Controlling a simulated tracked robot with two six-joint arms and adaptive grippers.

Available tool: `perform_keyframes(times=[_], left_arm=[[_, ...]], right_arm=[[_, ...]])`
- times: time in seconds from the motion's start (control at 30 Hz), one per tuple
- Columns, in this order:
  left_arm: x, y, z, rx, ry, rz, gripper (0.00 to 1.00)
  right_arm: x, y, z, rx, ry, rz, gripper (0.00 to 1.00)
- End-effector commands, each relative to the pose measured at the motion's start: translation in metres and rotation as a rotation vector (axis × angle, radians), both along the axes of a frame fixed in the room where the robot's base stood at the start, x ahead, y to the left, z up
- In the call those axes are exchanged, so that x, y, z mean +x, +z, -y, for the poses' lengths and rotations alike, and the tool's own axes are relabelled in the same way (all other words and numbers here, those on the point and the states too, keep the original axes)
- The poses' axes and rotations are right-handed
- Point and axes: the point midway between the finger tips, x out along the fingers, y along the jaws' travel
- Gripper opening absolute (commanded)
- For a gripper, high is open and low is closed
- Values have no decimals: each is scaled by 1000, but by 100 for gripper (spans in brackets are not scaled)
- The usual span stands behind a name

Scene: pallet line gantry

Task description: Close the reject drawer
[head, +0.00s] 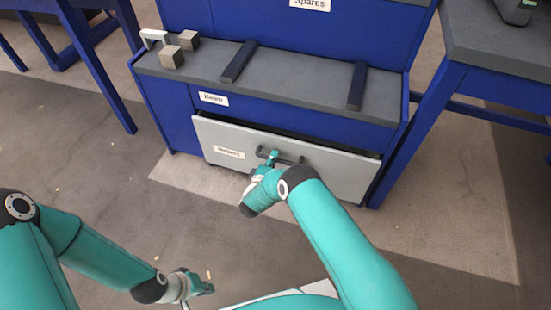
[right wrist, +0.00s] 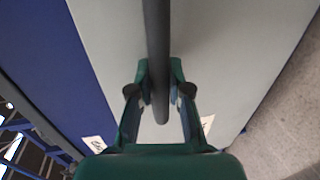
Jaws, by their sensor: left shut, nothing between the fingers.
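The reject drawer (head: 225,137) is a pale grey front low in the blue cabinet, labelled "Reject". It stands out a little, with a dark gap along its top edge. Its dark bar handle (head: 289,159) runs across the middle of the front; the handle also shows in the right wrist view (right wrist: 158,40). My right gripper (head: 272,157) is at the handle. My left gripper (head: 205,287) is low in the head view, shut and empty, away from the drawer.
The grey cabinet top (head: 300,82) holds two dark rails, two tan blocks (head: 171,57) and a white bracket (head: 153,37). A "Keep" label (head: 213,99) sits above the drawer. Blue tables stand left and right. The floor before the drawer is clear except for my arms.

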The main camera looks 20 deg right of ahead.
Motion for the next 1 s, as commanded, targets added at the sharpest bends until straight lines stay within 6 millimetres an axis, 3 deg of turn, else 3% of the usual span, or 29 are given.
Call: perform_keyframes(times=[0.37,0.63,1.0], left_arm=[[0,-3,0,0,0,0,0],[0,-34,0,0,0,0,0],[0,-34,0,0,0,0,0]], right_arm=[[0,-4,0,3,1,-5,0],[30,-8,20,3,1,-3,0],[37,-3,25,2,3,-4,0]])
